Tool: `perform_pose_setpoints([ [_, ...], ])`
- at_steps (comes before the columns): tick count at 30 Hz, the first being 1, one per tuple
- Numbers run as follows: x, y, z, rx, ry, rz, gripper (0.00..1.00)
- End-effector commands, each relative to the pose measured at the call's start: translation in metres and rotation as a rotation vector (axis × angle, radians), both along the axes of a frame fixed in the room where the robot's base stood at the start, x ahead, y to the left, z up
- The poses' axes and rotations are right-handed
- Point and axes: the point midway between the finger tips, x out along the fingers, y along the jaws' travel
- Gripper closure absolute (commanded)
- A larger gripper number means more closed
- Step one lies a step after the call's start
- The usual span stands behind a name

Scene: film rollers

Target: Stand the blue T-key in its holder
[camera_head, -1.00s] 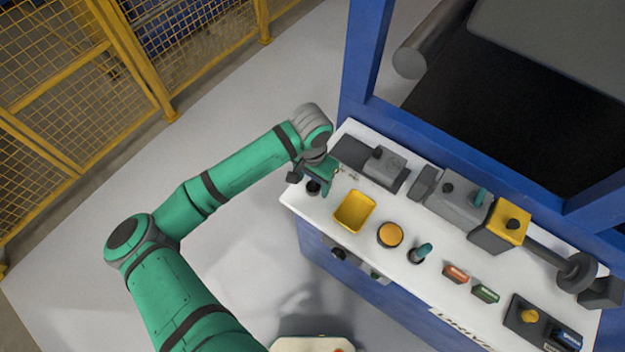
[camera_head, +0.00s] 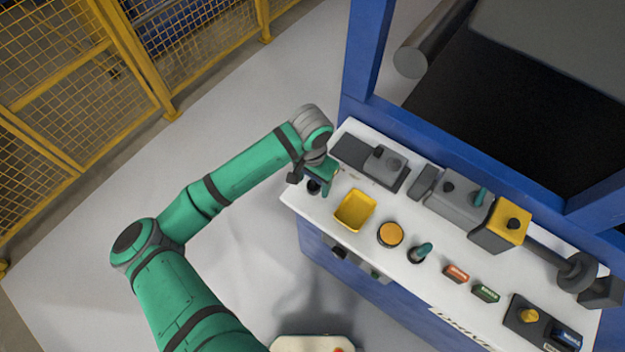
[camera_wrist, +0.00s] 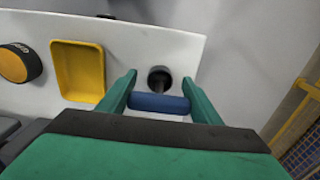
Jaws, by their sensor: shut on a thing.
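The blue T-key (camera_wrist: 160,103) shows in the wrist view as a blue crossbar lying between the two green fingers. My gripper (camera_wrist: 160,84) is shut on the bar's ends. A dark stem runs from the bar toward the round black holder (camera_wrist: 159,72), whose opening is right ahead of the bar. I cannot tell how deep the stem sits in it. In the head view my gripper (camera_head: 323,181) is over the left end of the white panel. The holder (camera_head: 313,187) shows there as a dark round piece beside the fingers, and the key is hidden.
A yellow tray (camera_head: 355,210) is just right of the holder, then an orange-topped knob (camera_head: 390,234) and a teal-handled piece (camera_head: 420,252). Grey blocks (camera_head: 385,163) stand behind on the panel. The panel's left edge is close to the holder, with open floor beyond.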

Motion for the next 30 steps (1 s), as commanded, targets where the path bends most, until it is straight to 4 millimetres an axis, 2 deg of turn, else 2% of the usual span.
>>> perform_pose_setpoints([
  [6, 0.0001, 0.0003, -0.0002, 0.001, -0.001, 0.000, 1.00],
  [7, 0.0001, 0.0003, -0.0002, 0.001, -0.001, 0.000, 0.37],
  [9, 0.0001, 0.0003, -0.0002, 0.001, -0.001, 0.000, 0.20],
  [15, 0.0001, 0.0003, -0.0003, 0.001, -0.001, 0.000, 0.20],
  [16, 0.0000, 0.0002, -0.0004, 0.001, -0.001, 0.000, 0.17],
  [18, 0.0000, 0.0002, -0.0004, 0.001, -0.001, 0.000, 0.04],
  [30, 0.0003, 0.0003, 0.0037, 0.001, -0.001, 0.000, 0.04],
])
